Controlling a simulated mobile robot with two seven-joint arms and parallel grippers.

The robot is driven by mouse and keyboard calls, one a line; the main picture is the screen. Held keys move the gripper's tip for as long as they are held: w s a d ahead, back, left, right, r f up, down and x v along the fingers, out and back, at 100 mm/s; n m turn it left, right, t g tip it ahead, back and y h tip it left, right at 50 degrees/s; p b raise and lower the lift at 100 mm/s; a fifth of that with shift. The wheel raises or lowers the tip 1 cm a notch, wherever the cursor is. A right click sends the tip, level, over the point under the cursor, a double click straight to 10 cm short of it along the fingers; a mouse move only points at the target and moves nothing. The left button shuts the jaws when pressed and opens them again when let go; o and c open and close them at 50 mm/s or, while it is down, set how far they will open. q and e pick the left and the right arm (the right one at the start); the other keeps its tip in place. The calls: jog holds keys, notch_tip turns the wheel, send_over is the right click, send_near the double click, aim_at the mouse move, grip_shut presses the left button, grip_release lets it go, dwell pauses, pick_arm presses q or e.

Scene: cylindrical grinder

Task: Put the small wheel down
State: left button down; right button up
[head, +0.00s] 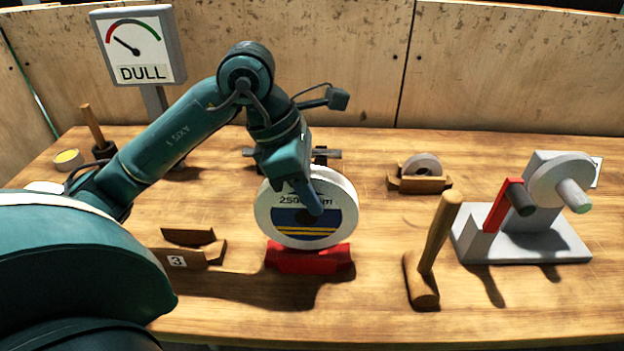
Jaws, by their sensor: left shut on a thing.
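A thick white wheel (275,212) with a blue and yellow label reading about "250" stands upright at the middle of the table. Its lower rim is at the red cradle (308,259); I cannot tell whether it bears its full weight there. My left gripper (314,203) reaches down over the wheel's top and is shut on it, covering part of the label. A smaller-looking grey wheel (422,163) sits in a wooden cradle (420,186) farther back on the right. My right gripper is not in view.
An empty wooden cradle marked 3 (190,256) stands left of the red one. A mallet (436,240) stands front right, beside a grey fixture (520,245) with a red arm. A "DULL" gauge (140,48) rises at the back left.

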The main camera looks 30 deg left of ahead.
aim_at(311, 218)
pick_arm(q)
jog(key=shift+w+f, duration=0.1)
jog(key=shift+f, duration=2.05)
jog(key=shift+f+b, duration=0.15)
jog(key=shift+b, duration=0.2)
jog(key=c, duration=1.1)
grip_release()
jog(key=shift+f, duration=0.1)
jog(key=shift+r, duration=0.3)
jog(key=v, duration=1.1)
jog(key=shift+s+a+r+p, duration=0.15)
jog(key=shift+s+r+p, duration=0.05)
jog(key=shift+r+p, duration=0.15)
